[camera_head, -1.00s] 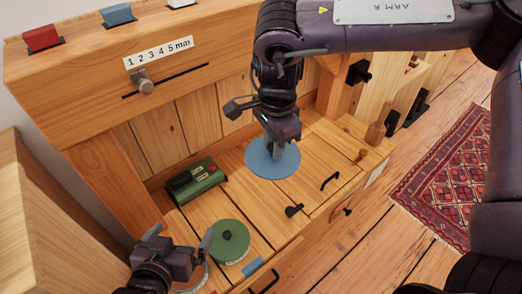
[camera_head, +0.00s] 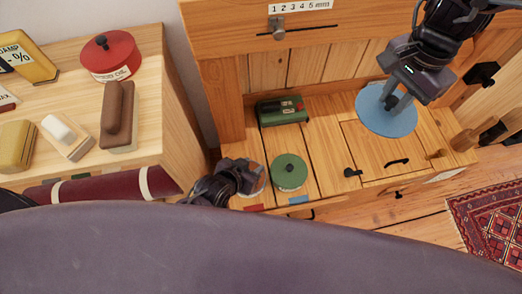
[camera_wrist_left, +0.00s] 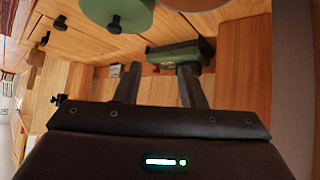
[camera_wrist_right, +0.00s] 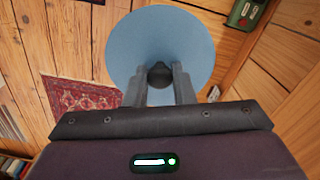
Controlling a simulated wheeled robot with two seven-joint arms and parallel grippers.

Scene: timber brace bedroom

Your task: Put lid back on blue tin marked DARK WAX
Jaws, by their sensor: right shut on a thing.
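The blue round lid (camera_head: 372,112) hangs from my right gripper (camera_head: 393,100), which is shut on its dark knob (camera_wrist_right: 160,75). The lid (camera_wrist_right: 160,35) is held above the right part of the wooden bench. My left gripper (camera_head: 243,168) is low at the bench's left end, with its fingers apart and nothing between them in the left wrist view (camera_wrist_left: 160,88). A round open tin (camera_head: 262,180) is partly hidden behind it; its brownish top (camera_wrist_left: 188,4) is cut off in the left wrist view. I cannot read any DARK WAX label.
A green lidded tin (camera_head: 289,172) stands right of my left gripper. A green box (camera_head: 282,111) is at the bench's back. A wooden cabinet (camera_head: 165,120) at left carries a red tin (camera_head: 110,56), brushes and blocks. Small black handles (camera_head: 397,162) stick up from the bench.

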